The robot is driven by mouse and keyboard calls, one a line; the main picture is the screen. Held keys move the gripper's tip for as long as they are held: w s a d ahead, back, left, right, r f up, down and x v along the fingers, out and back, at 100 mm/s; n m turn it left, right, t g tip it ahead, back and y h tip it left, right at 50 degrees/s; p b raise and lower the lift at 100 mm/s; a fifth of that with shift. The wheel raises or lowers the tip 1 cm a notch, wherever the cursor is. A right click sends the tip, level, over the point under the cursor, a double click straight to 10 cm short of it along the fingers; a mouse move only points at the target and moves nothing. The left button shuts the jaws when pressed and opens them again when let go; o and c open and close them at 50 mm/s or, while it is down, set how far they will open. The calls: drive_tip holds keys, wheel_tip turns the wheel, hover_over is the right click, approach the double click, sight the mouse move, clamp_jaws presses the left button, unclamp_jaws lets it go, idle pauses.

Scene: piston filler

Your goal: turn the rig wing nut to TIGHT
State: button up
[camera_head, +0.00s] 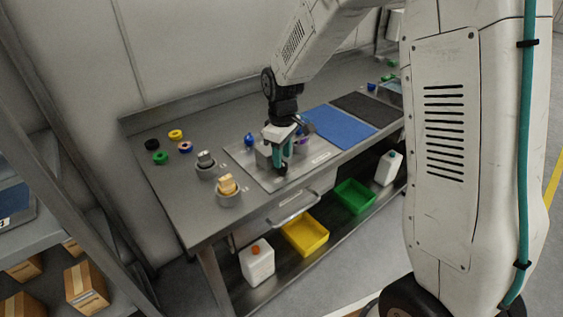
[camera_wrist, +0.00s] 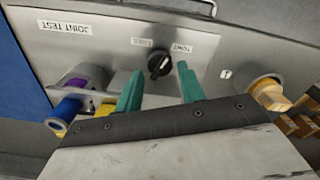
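My gripper (camera_head: 281,156) reaches down over the grey rig plate (camera_head: 312,166) on the bench. In the wrist view its two teal fingers (camera_wrist: 159,84) are apart with nothing between their tips. A round black knob with a raised ridge (camera_wrist: 159,65), which looks like the rig wing nut, sits on the plate just beyond and between the fingertips. Its ridge is slanted. Two small labels (camera_wrist: 180,48) stand above it, too small to read surely. A purple ring (camera_wrist: 78,85) with a blue cylinder (camera_wrist: 66,107) stands left of the fingers, near a "JOINT TEST" label (camera_wrist: 69,28).
A blue mat (camera_head: 340,128) and a dark mat (camera_head: 367,106) lie right of the plate. Grey holders, one with a tan piece (camera_head: 228,185), and several coloured rings (camera_head: 175,134) are on the left. A yellow bin (camera_head: 305,236) and green bin (camera_head: 354,196) stand on the shelf below.

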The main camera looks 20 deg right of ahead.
sight(283, 164)
drive_tip(key=shift+f, duration=1.55)
drive_tip(key=c, duration=0.7)
drive_tip(key=shift+m, duration=2.3)
drive_tip(key=o, duration=0.7)
wheel_tip(283, 164, up, 8)
